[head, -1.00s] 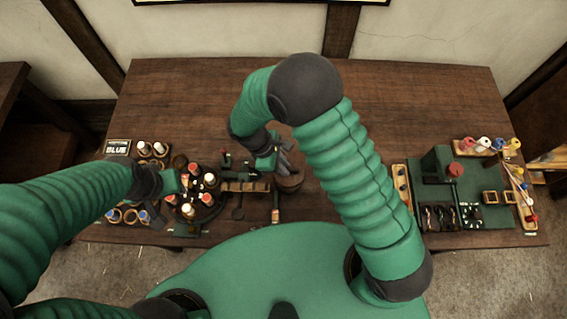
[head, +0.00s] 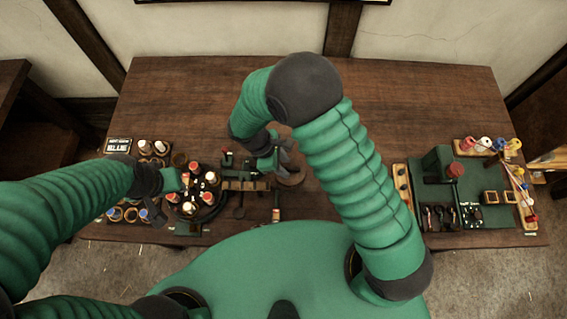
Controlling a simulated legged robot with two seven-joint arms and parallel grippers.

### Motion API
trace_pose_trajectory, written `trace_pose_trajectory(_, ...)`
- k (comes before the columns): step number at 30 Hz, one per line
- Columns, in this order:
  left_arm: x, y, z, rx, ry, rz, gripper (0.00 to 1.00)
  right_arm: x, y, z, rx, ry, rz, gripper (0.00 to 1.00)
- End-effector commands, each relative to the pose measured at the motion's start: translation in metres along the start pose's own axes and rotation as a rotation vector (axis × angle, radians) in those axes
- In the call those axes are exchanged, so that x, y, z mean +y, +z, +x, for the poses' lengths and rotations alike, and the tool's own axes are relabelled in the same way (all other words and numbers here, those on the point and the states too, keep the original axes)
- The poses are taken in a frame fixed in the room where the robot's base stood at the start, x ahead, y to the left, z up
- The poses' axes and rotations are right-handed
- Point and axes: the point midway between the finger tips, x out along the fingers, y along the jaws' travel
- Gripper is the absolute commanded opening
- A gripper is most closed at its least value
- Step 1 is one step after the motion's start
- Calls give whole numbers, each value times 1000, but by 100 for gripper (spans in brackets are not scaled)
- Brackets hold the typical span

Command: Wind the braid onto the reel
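A dark round stand (head: 205,213) with several red-topped and white bobbins stands on the table at the left. A small bench device (head: 243,185) with a wooden crosspiece is just right of it. A round brown wooden piece (head: 293,179), perhaps the reel, is beside that device, partly hidden by my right gripper (head: 284,163). The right gripper's grey fingers point down over it; their gap is not clear. My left gripper (head: 157,212) is low at the left edge of the round stand, largely hidden by its wrist. I cannot make out the braid.
A sign (head: 118,146) and a rack of bobbins (head: 152,148) are at the far left. A green board (head: 465,190) with tools and colored spools (head: 485,143) is at the right. The back of the wooden table (head: 420,90) is clear.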

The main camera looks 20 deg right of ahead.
Motion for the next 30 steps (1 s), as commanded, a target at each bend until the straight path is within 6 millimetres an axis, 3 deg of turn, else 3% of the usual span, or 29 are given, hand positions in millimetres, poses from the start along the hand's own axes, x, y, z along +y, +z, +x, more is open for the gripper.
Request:
trace_pose_trajectory(6, 0, 0, 1, 0, 0, 0, 36, -1, 0, -1, 0, -1, 0, 35)
trace_pose_trajectory(10, 0, 1, 4, 0, 0, 0, 36, 0, -2, -17, 3, 1, 2, 35)
trace_pose_trajectory(24, 0, 5, 22, 0, 0, 0, 36, 1, -3, -144, 3, 1, 1, 35)
trace_pose_trajectory(30, 0, 6, 23, 0, 0, 0, 36, 1, -3, -166, -1, -2, -2, 35)
